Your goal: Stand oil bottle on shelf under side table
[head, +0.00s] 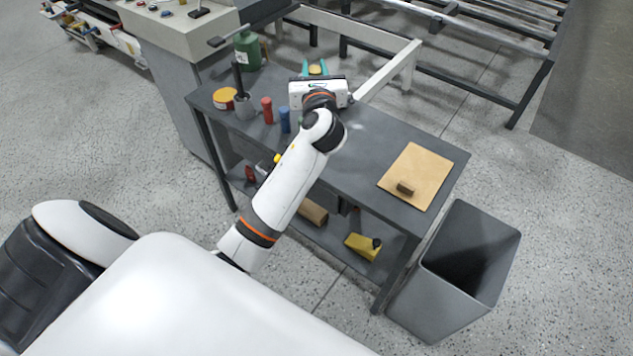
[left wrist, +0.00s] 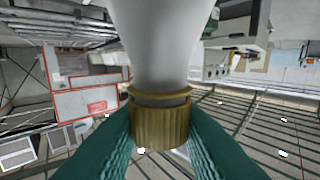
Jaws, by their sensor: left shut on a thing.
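My left gripper (head: 316,68) reaches over the far edge of the grey side table (head: 365,140). In the left wrist view its teal fingers (left wrist: 160,135) are shut on the brass collar of a pale, smooth thing that looks like the oil bottle (left wrist: 163,45). In the head view only a small yellow bit shows between the fingers; the wrist hides the rest. The lower shelf (head: 335,237) of the side table shows below its top, partly hidden by my left arm. My right gripper is not in view.
On the top are a green bottle (head: 247,52), an orange-yellow tin (head: 224,98), a red cylinder (head: 267,110), a blue one (head: 285,119) and a tan board (head: 416,172). The shelf holds a brown roll (head: 313,212) and a yellow block (head: 361,246). A grey bin (head: 440,300) stands right.

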